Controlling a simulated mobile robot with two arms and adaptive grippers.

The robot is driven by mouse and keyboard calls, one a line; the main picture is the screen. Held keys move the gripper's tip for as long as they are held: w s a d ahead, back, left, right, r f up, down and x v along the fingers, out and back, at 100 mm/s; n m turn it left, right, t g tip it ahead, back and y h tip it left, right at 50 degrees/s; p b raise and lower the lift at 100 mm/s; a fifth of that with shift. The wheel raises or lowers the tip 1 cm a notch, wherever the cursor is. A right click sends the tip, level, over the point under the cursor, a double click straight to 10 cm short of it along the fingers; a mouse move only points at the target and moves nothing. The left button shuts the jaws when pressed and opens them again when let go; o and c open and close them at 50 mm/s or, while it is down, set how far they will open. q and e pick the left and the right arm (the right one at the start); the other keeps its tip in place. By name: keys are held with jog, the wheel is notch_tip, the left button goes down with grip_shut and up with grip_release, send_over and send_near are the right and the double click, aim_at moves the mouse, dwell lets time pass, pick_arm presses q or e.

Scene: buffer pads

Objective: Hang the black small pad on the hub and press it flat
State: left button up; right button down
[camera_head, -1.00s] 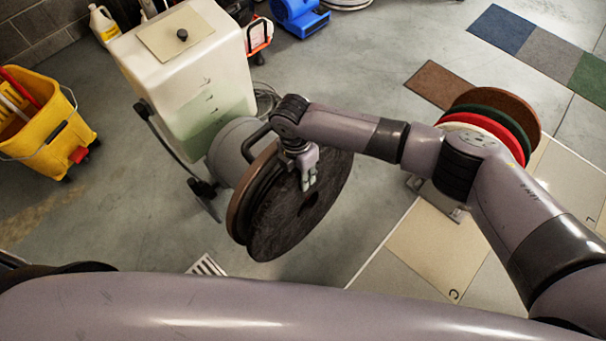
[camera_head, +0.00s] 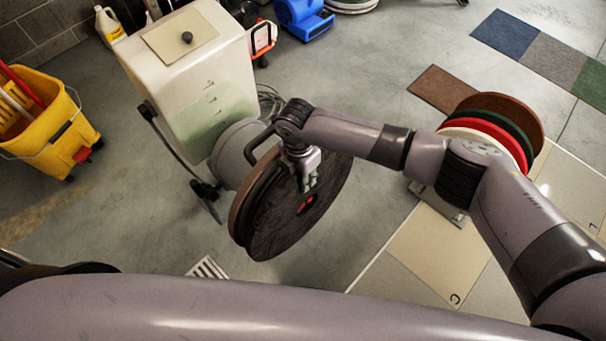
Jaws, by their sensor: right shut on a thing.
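The black small pad (camera_head: 283,228) stands on edge, tilted, as the front disc against the machine's brown-rimmed disc (camera_head: 236,217). A small red spot (camera_head: 306,204) shows near the pad's middle; it looks like the hub seen through the pad's hole. My right gripper (camera_head: 309,186) is at the pad's face, just above the red spot, shut on the pad. I cannot tell whether any gap is left behind the pad. My left gripper is out of view.
The machine's white tank (camera_head: 196,65) and black handle (camera_head: 259,146) stand behind the pad. A rack of coloured pads (camera_head: 513,135) is at right. A yellow mop bucket (camera_head: 47,135) is at left.

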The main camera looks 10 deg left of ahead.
jog(key=shift+r+p, duration=0.1)
jog(key=shift+p, duration=0.3)
dwell(0.4)
jog(key=shift+a+f, duration=0.1)
jog(key=shift+f, duration=0.15)
dwell(0.6)
jog(key=c, duration=1.9)
grip_release()
jog(key=shift+c, duration=0.9)
jog(key=shift+w+a+r+p, duration=0.1)
jog(key=shift+r+p, duration=0.15)
jog(key=shift+r, duration=0.15)
jog(key=shift+w+a+r+p, duration=0.1)
jog(key=shift+r+p, duration=0.15)
jog(key=shift+r, duration=0.2)
jog(key=shift+c, duration=0.3)
